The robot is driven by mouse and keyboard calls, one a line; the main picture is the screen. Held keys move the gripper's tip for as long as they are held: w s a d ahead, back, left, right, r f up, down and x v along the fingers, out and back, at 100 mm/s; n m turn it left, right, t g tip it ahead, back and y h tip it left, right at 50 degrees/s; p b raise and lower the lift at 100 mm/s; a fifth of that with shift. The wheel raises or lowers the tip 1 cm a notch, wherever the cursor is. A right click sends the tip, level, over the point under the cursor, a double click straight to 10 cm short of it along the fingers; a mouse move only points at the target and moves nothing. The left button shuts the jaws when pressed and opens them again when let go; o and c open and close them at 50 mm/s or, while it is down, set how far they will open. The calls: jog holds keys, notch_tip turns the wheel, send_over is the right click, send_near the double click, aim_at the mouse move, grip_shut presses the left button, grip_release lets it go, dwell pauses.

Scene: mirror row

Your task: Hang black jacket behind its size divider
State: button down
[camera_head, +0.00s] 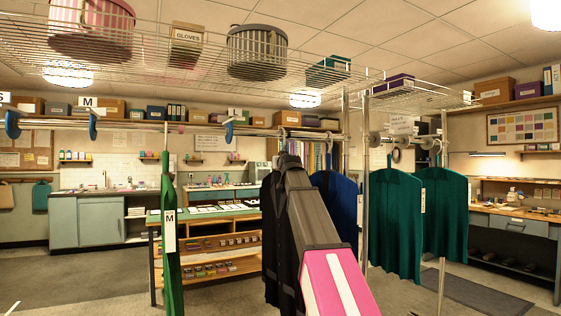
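A black jacket (278,245) hangs upright in the middle of the head view, partly hidden by my arm. My gripper (289,162) is at the far end of my pink and grey arm, by the jacket's top. Its fingers are hidden, so I cannot tell whether they hold the jacket or its hanger. Blue size dividers sit on the long rail (50,125): one at the far left (12,124), one beneath an M label (92,124), and one left of the jacket (229,130). A green garment (169,240) with an M tag hangs between the last two.
A blue garment (338,205) hangs just right of the black jacket. Two teal garments (396,222) hang farther right near metal posts (364,190). A wire shelf (200,55) with boxes runs above the rail. A wooden display table (205,255) stands behind. The floor at left is clear.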

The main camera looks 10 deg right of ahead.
jog(key=shift+c, duration=1.4)
grip_release()
jog(key=shift+s, duration=0.1)
jog(key=s, duration=1.1)
jog(key=shift+s+d, duration=0.3)
jog(key=shift+s, duration=0.1)
dwell(0.5)
